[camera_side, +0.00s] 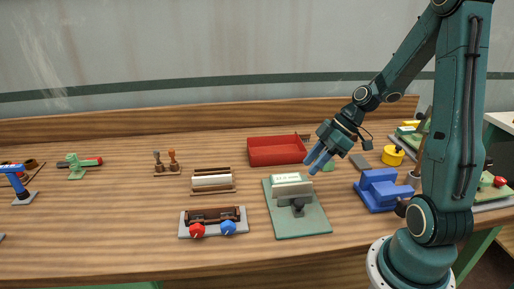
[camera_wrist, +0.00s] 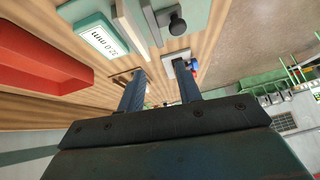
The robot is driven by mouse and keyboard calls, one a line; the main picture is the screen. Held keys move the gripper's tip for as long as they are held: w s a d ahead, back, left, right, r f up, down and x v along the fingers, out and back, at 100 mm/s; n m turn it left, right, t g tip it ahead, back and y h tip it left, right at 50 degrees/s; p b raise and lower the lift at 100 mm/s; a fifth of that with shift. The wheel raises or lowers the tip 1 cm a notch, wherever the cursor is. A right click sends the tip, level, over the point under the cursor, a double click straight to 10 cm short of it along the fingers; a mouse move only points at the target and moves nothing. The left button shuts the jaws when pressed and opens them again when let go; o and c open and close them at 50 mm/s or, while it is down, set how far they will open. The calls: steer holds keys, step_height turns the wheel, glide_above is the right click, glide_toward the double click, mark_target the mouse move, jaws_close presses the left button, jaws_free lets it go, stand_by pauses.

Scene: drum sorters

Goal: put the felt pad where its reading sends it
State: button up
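My gripper (camera_side: 314,166) has two blue fingers and hangs above the table, just behind and right of a green gauge plate (camera_side: 305,224). In the wrist view its fingers (camera_wrist: 160,84) stand apart with nothing visible between them. The gauge carries pale upright plates (camera_side: 292,190), a dark knob (camera_side: 298,206) and a pale display (camera_side: 285,178). In the wrist view the display (camera_wrist: 101,39) seems to read 22.0 mm. I cannot pick out the felt pad for certain. A small green piece (camera_side: 329,166) lies partly hidden behind my fingers.
A red open tray (camera_side: 276,151) stands behind the gauge. Left are a wooden rack (camera_side: 212,188) and a base with a red knob (camera_side: 197,230) and a blue knob (camera_side: 228,227). A blue block-like fixture (camera_side: 379,192) and yellow round item (camera_side: 392,155) stand right. Stamps (camera_side: 167,163) stand back left.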

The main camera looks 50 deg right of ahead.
mark_target(293, 184)
steer(key=d+f+t+y, duration=0.1)
steer(key=d+f+t, duration=0.1)
steer(key=d+f, duration=0.15)
steer(key=shift+n, duration=0.3)
steer(key=shift+x, duration=3.5)
steer(key=shift+w+r, duration=0.1)
steer(key=shift+w, duration=0.05)
jaws_close()
